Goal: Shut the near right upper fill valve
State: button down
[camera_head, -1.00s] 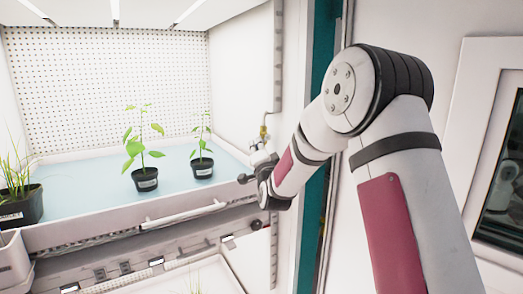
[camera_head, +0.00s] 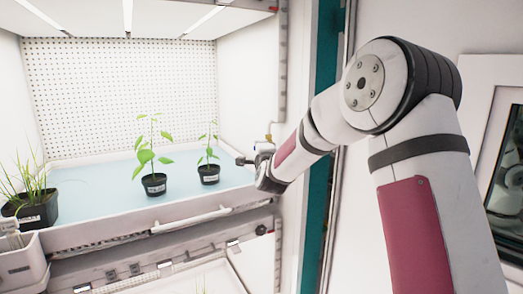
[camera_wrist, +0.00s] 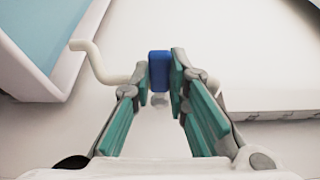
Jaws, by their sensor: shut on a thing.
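The fill valve shows in the wrist view as a blue handle (camera_wrist: 159,70) on a white bent pipe (camera_wrist: 98,68). My gripper (camera_wrist: 163,82) has its teal-padded fingers on either side of the handle and is shut on it. In the head view my gripper (camera_head: 249,161) is at the right front of the upper growth tray (camera_head: 100,226), just below the small brass fitting (camera_head: 268,139) on the chamber's right side. There my wrist hides most of the valve. I cannot tell the valve's exact turn angle.
Two potted leafy plants (camera_head: 154,184) (camera_head: 209,175) stand on the blue tray surface left of my gripper. A pot of grass (camera_head: 36,210) is farther left. A white handle bar (camera_head: 190,219) runs along the tray front. A teal post (camera_head: 322,150) is behind my arm.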

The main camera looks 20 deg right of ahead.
jog(key=shift+d+f, duration=0.2)
jog(key=shift+d, duration=0.05)
jog(key=c, duration=1.6)
grip_release()
jog(key=shift+s, duration=0.1)
jog(key=shift+o, duration=0.3)
jog(key=shift+a+r, duration=0.1)
jog(key=s+a, duration=0.2)
jog(key=s, duration=0.9)
jog(key=shift+s+a, duration=0.2)
jog(key=shift+s, duration=0.15)
